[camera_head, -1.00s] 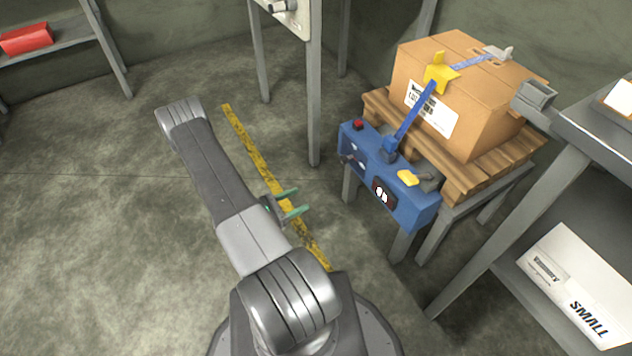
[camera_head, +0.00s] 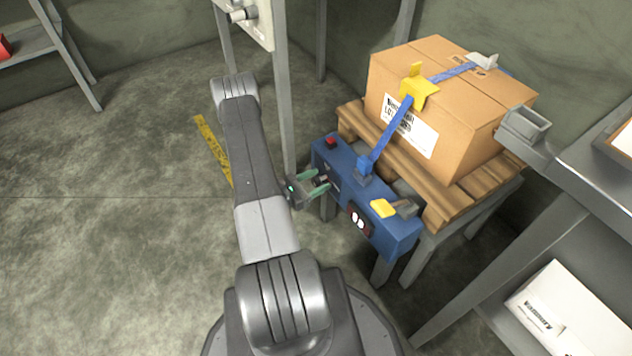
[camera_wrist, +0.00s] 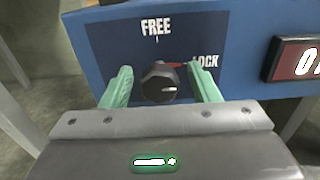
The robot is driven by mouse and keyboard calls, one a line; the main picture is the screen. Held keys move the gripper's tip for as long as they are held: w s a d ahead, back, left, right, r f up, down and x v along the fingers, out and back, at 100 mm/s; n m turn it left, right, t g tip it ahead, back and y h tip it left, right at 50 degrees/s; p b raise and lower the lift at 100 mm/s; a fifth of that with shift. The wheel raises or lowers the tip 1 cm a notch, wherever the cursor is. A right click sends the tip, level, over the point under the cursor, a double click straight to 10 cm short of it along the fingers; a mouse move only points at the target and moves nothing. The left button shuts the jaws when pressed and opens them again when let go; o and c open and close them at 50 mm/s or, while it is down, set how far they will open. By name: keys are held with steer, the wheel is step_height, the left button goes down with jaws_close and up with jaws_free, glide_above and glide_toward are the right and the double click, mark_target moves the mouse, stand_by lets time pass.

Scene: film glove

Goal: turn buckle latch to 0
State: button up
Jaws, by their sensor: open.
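The buckle latch is a black knob (camera_wrist: 159,82) on a dark panel marked FREE above it and LOCK to its right, seen in the wrist view. Its red pointer mark is on the right side, toward LOCK. My gripper (camera_wrist: 160,88) is open, with one green finger on each side of the knob in the picture. I cannot tell whether either finger touches it. In the head view my gripper (camera_head: 318,181) is at the left front of the blue unit (camera_head: 385,232); the knob is hard to make out there.
A lit display (camera_head: 358,220) is on the unit's front, with a yellow part (camera_head: 383,208) and a red button (camera_head: 331,142) on top. A blue strap (camera_head: 392,132) runs over a cardboard box (camera_head: 440,80) on a wooden pallet (camera_head: 450,205). A grey post (camera_head: 285,110) stands close behind my arm.

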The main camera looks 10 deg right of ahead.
steer(key=shift+c, duration=0.2)
steer(key=c, duration=0.9)
steer(key=shift+n, duration=0.3)
steer(key=n, duration=0.3)
steer(key=shift+n+b, duration=0.3)
steer(key=shift+b, duration=0.1)
steer(key=n, duration=0.9)
steer(key=shift+w, duration=0.1)
steer(key=n, duration=0.4)
steer(key=shift+n, duration=0.3)
